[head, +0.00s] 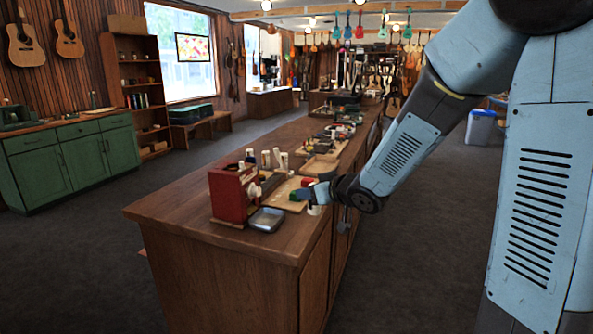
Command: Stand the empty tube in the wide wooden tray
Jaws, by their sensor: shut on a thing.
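My gripper (318,195) is low over the right edge of the long wooden counter, small in the head view. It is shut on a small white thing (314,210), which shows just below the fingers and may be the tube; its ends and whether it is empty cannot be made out. Several white upright tubes (277,155) stand farther back on the counter. A light wooden tray (285,193) lies left of my gripper, with small green and red things at its right side. Another light wooden tray (318,167) lies behind; I cannot tell which is the wide one.
A red box-like stand (230,193) and a grey metal dish (266,219) are left of my gripper on the counter (190,215). The counter's near left corner is bare. More small goods crowd its far end. Dark floor (80,260) is open to the left.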

